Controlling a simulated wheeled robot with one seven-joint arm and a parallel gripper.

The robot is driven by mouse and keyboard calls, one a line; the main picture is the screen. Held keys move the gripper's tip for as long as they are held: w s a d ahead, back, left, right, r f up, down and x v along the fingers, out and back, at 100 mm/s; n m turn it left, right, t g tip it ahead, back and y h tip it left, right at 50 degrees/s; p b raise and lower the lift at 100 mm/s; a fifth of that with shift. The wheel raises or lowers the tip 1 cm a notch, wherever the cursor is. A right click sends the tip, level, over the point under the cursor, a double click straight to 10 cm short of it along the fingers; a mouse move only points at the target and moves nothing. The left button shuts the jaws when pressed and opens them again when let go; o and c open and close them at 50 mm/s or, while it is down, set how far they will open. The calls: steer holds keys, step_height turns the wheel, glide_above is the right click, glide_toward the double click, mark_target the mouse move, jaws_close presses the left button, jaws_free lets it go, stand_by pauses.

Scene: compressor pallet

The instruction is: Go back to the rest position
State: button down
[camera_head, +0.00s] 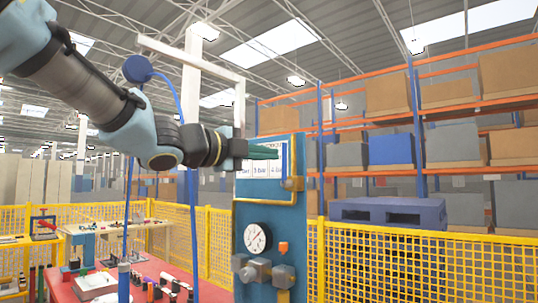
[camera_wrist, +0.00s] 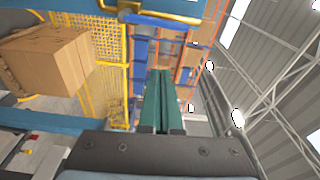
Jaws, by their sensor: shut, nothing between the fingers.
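My gripper (camera_head: 264,152) is raised in front of the upper part of a blue panel (camera_head: 262,213) in the head view. Its green fingers point to the right and are shut with nothing between them. In the wrist view the gripper (camera_wrist: 161,75) shows its two green fingers side by side, touching or nearly so. The panel carries a round white gauge (camera_head: 257,238), metal valve fittings (camera_head: 257,271), a yellow pipe (camera_head: 236,210) and white labels partly hidden behind the fingers. I cannot tell whether the fingers touch the panel.
A red table (camera_head: 205,292) with small parts stands at the lower left. Yellow mesh fencing (camera_head: 420,265) runs behind the panel. Orange and blue racks (camera_head: 418,125) hold boxes beyond it. A cardboard box (camera_wrist: 48,60) shows at the left in the wrist view. A blue hose (camera_head: 192,220) hangs near my arm.

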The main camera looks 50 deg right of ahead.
stand_by(0.3)
steer(key=w+a+f+m+t+y, duration=0.25)
steer(key=w+a+f+m, duration=0.35)
steer(key=a+f, duration=0.3)
steer(key=w+a+f+m+t+y, duration=0.1)
steer(key=w+a+f+m+y, duration=0.4)
steer(key=f, duration=0.5)
steer(key=w+a+f+m+t+y, duration=0.2)
steer(key=w+a+f+m, duration=0.4)
steer(key=w+a+f, duration=0.3)
steer(key=s+a+f+m+y, duration=0.1)
steer(key=a+f+m, duration=0.4)
steer(key=a, duration=0.5)
steer(key=s+a+f+m+y, duration=0.1)
steer(key=a+f+m+y, duration=0.3)
steer(key=a+m, duration=0.3)
steer(key=s+a+f+m+y, duration=0.1)
steer(key=a+f+m+y, duration=0.2)
steer(key=a, duration=1.2)
step_height(320, 180, down, 3)
steer(key=m, duration=0.3)
steer(key=shift+a+r+m, duration=0.15)
steer(key=shift+m, duration=0.15)
steer(key=c, duration=1.6)
jaws_free()
steer(key=shift+g, duration=0.25)
